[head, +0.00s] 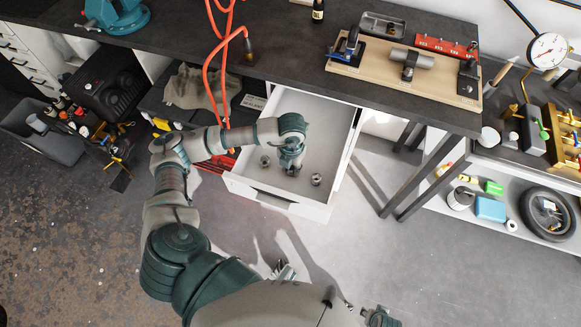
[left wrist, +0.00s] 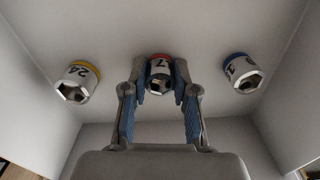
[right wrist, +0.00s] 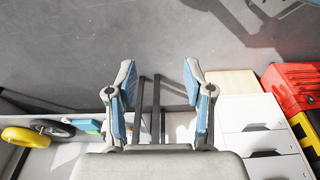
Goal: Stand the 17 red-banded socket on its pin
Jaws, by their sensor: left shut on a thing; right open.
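The 17 socket (left wrist: 159,62) has a red band and sits between the fingers of my left gripper (left wrist: 159,78) inside the open drawer. My left gripper is shut on it; in the head view this gripper (head: 291,168) reaches down into the drawer and hides most of the socket. My right gripper (right wrist: 160,80) is open and empty above the floor.
The white drawer (head: 240,184) is pulled out below the dark bench top (head: 280,55). A wooden board with a clamped cylinder (head: 400,82) and a grey tray (head: 382,25) are on the bench. An orange hose (head: 226,85) hangs left of the drawer.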

